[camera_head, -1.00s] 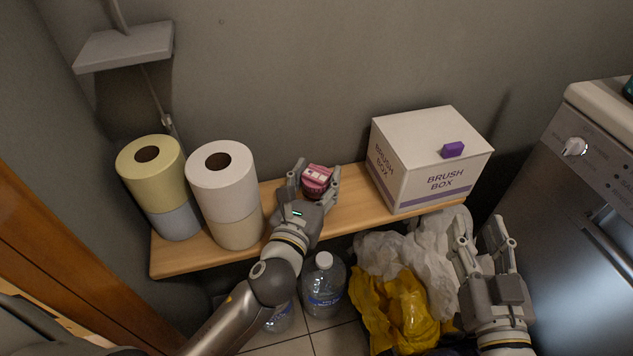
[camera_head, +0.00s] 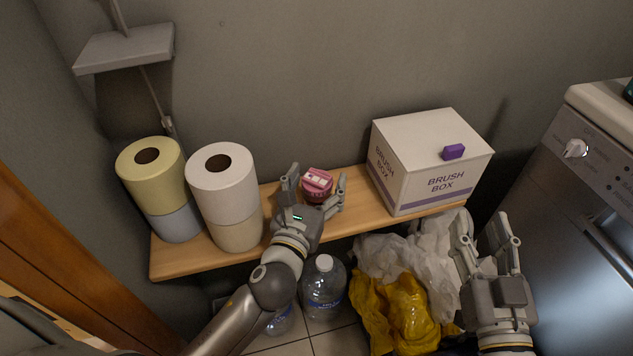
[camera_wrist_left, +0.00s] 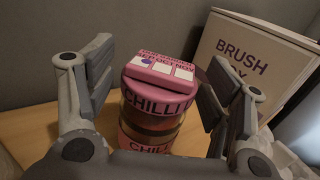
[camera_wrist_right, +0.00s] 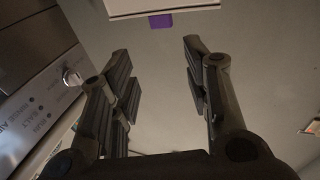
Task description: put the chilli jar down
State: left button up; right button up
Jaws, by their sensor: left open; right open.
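The chilli jar (camera_head: 317,184), with a pink lid and pink label, stands upright on the wooden shelf (camera_head: 352,205). In the left wrist view the jar (camera_wrist_left: 152,103) shows its "CHILLI" lettering between the spread fingers. My left gripper (camera_head: 315,186) is open around the jar, with a finger on each side and visible gaps to it. My right gripper (camera_head: 482,232) is open and empty, low on the right, in front of the shelf and above the bags.
Stacked paper rolls (camera_head: 222,183) stand on the shelf at the left, close to my left arm. A white brush box (camera_head: 428,163) stands right of the jar. Below are water bottles (camera_head: 323,285), a yellow bag (camera_head: 405,315) and white bags. A steel appliance (camera_head: 590,200) is at the right.

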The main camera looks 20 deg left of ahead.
aim_at(312, 193)
pick_arm(q)
jog(key=shift+s+r, duration=0.1)
jog(key=shift+r, duration=0.05)
pick_arm(e)
jog(key=shift+f, duration=0.1)
pick_arm(q)
jog(key=s, duration=0.3)
jog(key=shift+s, duration=4.35)
jog(key=w+r+n+h, duration=0.2)
jog(key=r+n, duration=0.1)
jog(key=n, duration=1.3)
jog(key=w+d+r+n+t+h, duration=0.1)
jog(key=w+r+n+h, duration=0.1)
jog(key=n, duration=1.5)
jog(key=shift+d+r+h, duration=0.3)
jog(key=shift+r+h, duration=0.1)
jog(key=shift+r, duration=0.4)
pick_arm(e)
jog(key=shift+r, duration=0.45)
jog(key=shift+s+f, duration=0.1)
